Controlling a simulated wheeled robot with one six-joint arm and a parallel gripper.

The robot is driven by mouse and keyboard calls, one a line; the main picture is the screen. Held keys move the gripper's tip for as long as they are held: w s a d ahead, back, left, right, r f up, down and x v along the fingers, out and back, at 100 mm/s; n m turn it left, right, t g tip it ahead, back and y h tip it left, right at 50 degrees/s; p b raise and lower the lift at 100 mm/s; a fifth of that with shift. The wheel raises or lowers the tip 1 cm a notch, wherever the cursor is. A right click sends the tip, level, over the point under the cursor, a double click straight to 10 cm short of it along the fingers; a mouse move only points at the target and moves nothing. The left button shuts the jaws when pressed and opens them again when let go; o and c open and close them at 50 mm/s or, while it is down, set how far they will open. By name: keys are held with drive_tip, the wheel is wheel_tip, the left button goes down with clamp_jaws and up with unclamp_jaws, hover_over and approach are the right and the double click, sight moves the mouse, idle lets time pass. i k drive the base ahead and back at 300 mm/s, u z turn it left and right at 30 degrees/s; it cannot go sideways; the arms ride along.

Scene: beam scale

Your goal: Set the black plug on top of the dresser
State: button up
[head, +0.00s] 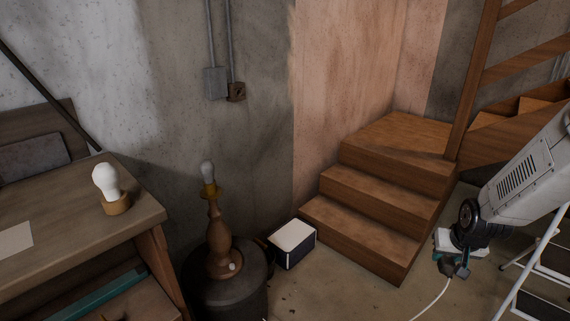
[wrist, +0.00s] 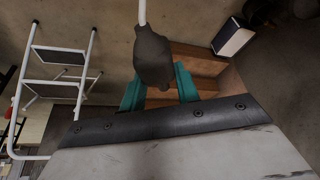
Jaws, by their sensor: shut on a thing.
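My gripper (head: 452,267), with teal fingers, is at the right of the head view, in front of the wooden stairs. It is shut on the black plug (head: 462,272), and a white cord hangs from the plug toward the floor. In the wrist view the dark plug (wrist: 153,58) is between the teal fingers of my gripper (wrist: 160,80), with its cord leading away at the top. A wooden piece of furniture (head: 70,222) at the left may be the dresser. Its top bears a white bulb in a round wooden base (head: 116,207), well apart from my gripper.
A lamp with a bare bulb (head: 222,245) stands on a dark drum (head: 228,298). A white-topped dark box (head: 292,244) is beside it. Wooden stairs (head: 375,205) rise behind. A white step ladder (wrist: 65,55) stands near my arm. A paper (head: 15,240) lies on the furniture top.

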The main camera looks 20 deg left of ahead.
sight(56, 229)
drive_tip(key=u, duration=1.75)
